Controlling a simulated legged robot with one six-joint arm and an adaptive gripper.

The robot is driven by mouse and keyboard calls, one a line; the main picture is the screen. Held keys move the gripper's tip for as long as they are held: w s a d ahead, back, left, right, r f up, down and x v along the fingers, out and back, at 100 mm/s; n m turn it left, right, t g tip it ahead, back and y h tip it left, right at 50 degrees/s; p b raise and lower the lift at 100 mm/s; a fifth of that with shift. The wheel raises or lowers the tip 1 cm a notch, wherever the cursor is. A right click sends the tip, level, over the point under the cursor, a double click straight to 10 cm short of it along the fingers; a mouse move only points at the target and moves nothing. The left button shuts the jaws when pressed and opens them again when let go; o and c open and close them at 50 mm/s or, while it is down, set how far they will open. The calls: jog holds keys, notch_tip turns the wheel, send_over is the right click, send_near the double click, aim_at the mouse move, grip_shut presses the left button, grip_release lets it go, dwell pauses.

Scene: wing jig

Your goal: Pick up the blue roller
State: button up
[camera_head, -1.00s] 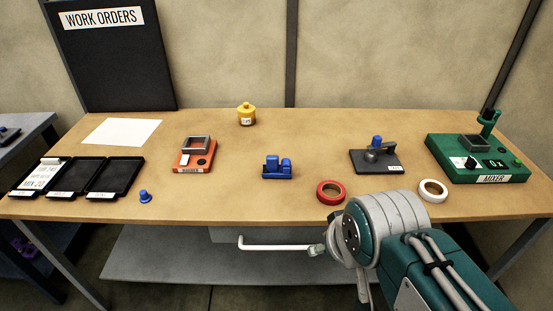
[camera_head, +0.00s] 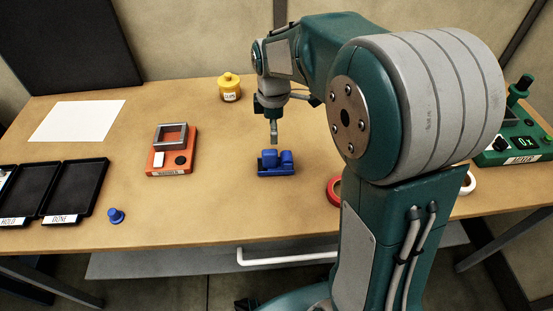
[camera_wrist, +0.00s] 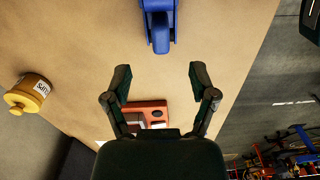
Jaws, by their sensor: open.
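The blue roller (camera_head: 277,163) sits on the middle of the wooden table, with a blocky base and rounded upper parts. In the wrist view the blue roller (camera_wrist: 160,25) is at the top centre, partly cut off by the frame edge. My gripper (camera_head: 273,140) hangs pointing down above and just behind it, apart from it. In the wrist view my gripper (camera_wrist: 160,78) has its two fingers spread wide with nothing between them, and the roller lies beyond the fingertips.
An orange device (camera_head: 172,150) stands left of the roller, a yellow pot (camera_head: 230,88) behind. A small blue knob-shaped piece (camera_head: 116,215) and black trays (camera_head: 75,190) are at left. A red tape ring (camera_head: 334,188) is right, partly hidden by my arm. Bare table surrounds the roller.

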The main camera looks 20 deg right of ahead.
aim_at(275, 151)
jog(key=f, duration=1.1)
jog(key=shift+d, duration=0.2)
grip_shut()
